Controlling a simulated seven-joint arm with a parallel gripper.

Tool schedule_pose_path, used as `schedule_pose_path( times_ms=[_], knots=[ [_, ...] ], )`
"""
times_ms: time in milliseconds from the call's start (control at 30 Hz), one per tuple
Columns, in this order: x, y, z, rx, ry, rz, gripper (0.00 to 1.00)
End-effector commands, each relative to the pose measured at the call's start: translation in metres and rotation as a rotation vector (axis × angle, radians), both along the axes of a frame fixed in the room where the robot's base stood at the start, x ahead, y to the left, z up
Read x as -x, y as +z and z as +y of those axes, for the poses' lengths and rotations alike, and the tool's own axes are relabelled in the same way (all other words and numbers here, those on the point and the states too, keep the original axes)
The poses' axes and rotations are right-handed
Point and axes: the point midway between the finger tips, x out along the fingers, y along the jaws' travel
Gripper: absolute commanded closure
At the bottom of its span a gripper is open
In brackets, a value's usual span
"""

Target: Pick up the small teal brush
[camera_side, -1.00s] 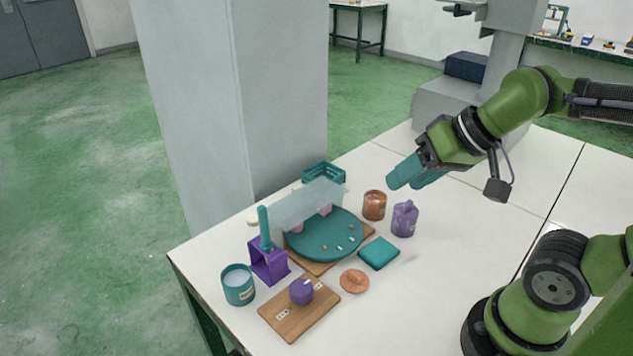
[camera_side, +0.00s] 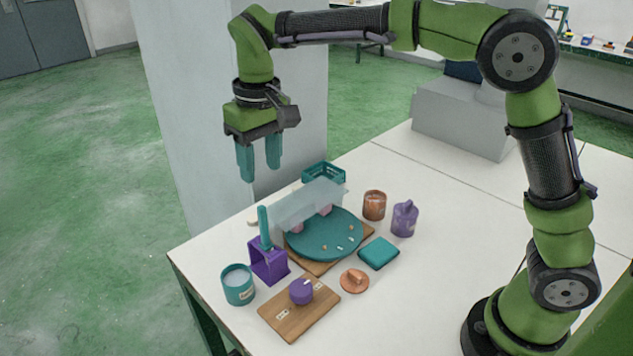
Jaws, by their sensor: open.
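The small teal brush (camera_side: 264,226) stands upright in a purple holder (camera_side: 268,262) near the left edge of the white table. Only its teal handle shows; its lower end is hidden in the holder. My gripper (camera_side: 258,174) points straight down with its two teal fingers apart and nothing between them. It hangs above the brush handle, apart from it. In this view I cannot tell exactly how far the fingers are from the handle in depth.
A teal round tray (camera_side: 318,247) on a wooden board sits right of the holder, with a translucent panel (camera_side: 300,207) behind it. A teal cup (camera_side: 238,286) stands front left. A board (camera_side: 295,318) with a purple knob lies in front.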

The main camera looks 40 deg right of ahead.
Motion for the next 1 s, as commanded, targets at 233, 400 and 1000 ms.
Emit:
schedule_pose_path(
  times_ms=[233,400,1000],
  knots=[
    [-0.01,0.027,0.007,0.023,-0.031,0.03,0.53],
    [-0.005,0.006,0.007,0.025,-0.028,0.055,0.53],
    [-0.006,-0.091,0.007,0.021,-0.03,0.05,0.53]
  ],
)
